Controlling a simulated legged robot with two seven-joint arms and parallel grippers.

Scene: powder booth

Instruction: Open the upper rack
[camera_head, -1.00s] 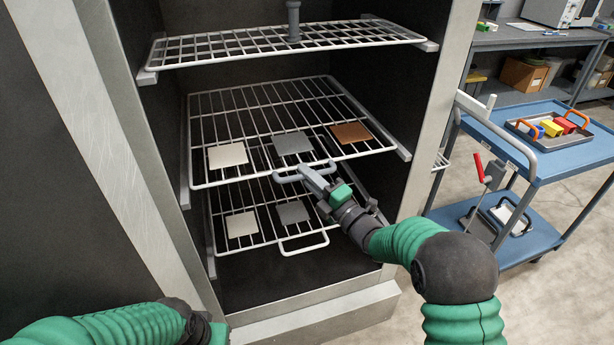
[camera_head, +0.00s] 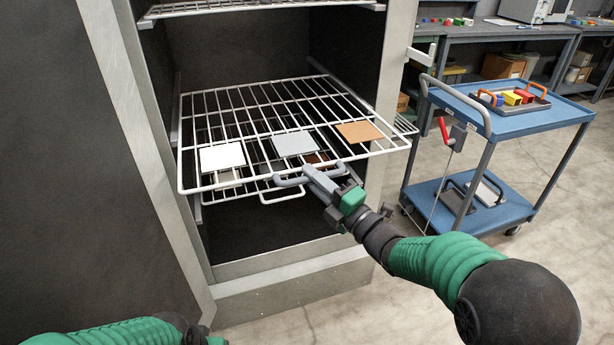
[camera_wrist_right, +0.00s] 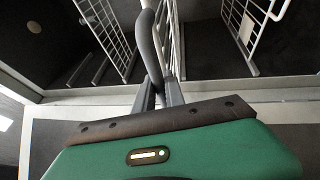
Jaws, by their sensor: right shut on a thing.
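The upper rack (camera_head: 240,112) is a white wire shelf. It juts out of the dark cabinet toward me, with a white, a grey and a copper-brown plate lying on it. My right gripper (camera_head: 314,180) is shut on the grey handle (camera_head: 288,182) at the rack's front edge. The handle also shows between the jaws in the right wrist view (camera_wrist_right: 151,45). The lower rack (camera_head: 283,198) is mostly hidden under the upper one; its front loop shows. My left gripper (camera_head: 200,334) is at the bottom left, away from the racks, with its fingers cut off by the frame edge.
Another wire shelf (camera_head: 250,7) is above, inside the cabinet. The cabinet's metal side frame (camera_head: 398,60) stands right of the rack. A blue cart (camera_head: 520,122) with a tray of coloured blocks is at the right. The floor between cart and cabinet is clear.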

